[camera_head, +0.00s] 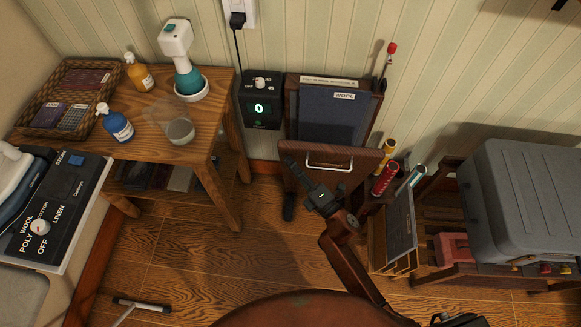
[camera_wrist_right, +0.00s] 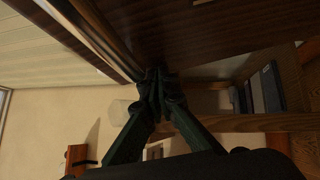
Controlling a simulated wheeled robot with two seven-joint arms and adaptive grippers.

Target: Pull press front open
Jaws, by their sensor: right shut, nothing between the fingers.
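The press is a wooden stand against the striped wall, with a dark blue panel labelled WOOL (camera_head: 335,112) showing in its upper part. Its wooden front (camera_head: 358,160) has a pale metal bar handle (camera_head: 330,162) and stands out from the body at the top, leaving a gap behind it. My right gripper (camera_head: 289,164) is at the left edge of the front, left of the handle. In the right wrist view its fingertips (camera_wrist_right: 158,82) are together and empty, close to the edge of a dark wooden panel (camera_wrist_right: 185,35); contact is unclear. My left gripper is out of view.
A black control box (camera_head: 260,110) with a green digit hangs left of the press. A wooden side table (camera_head: 215,95) holds bottles and a steamer. Coloured tubes (camera_head: 385,179) and a grey case (camera_head: 525,200) stand to the right.

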